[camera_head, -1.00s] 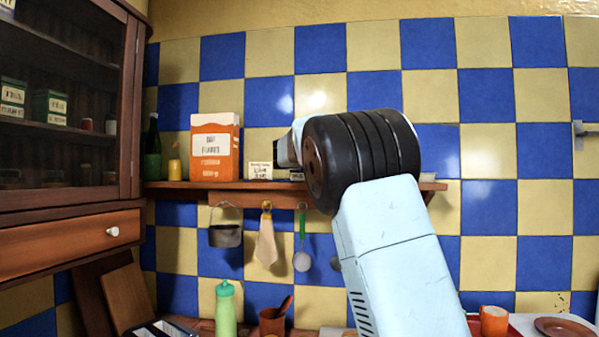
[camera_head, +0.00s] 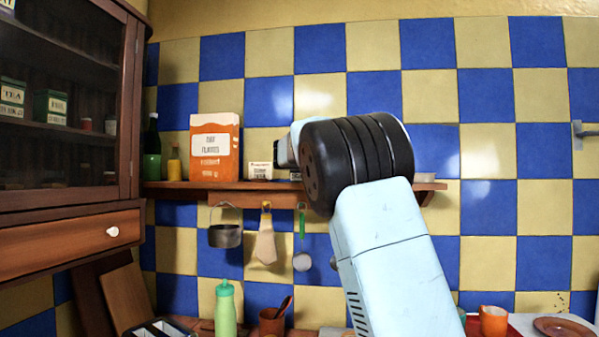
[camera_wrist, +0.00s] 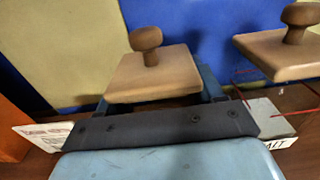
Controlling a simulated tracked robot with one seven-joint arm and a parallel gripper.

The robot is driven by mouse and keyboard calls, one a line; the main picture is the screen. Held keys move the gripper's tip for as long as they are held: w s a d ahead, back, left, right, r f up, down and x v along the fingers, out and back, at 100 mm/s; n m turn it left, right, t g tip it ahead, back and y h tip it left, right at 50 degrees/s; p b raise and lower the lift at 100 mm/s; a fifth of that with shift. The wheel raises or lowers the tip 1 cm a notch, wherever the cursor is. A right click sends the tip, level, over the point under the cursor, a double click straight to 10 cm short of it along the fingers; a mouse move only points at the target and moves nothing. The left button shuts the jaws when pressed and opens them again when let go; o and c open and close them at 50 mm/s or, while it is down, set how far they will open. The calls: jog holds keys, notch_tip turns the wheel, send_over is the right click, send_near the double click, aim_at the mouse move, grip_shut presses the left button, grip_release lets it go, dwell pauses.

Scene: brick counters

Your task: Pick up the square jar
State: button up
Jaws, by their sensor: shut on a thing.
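In the wrist view, a jar with a square wooden lid and round knob (camera_wrist: 150,78), which I take for the square jar, stands between the two fingers of my gripper (camera_wrist: 158,88). The fingers show on both sides under the lid, and the gripper is shut on the jar. The jar's body is mostly hidden by the lid and gripper. I cannot tell whether its base touches the shelf.
A second wooden-lidded jar (camera_wrist: 285,52) stands close to the right, with thin red lines below its lid. A small white box (camera_head: 260,170) and an orange carton (camera_head: 215,148) stand on the wooden shelf (camera_head: 245,187). A brown cabinet (camera_head: 70,110) is at left.

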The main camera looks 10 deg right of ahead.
jog(key=shift+c, duration=0.8)
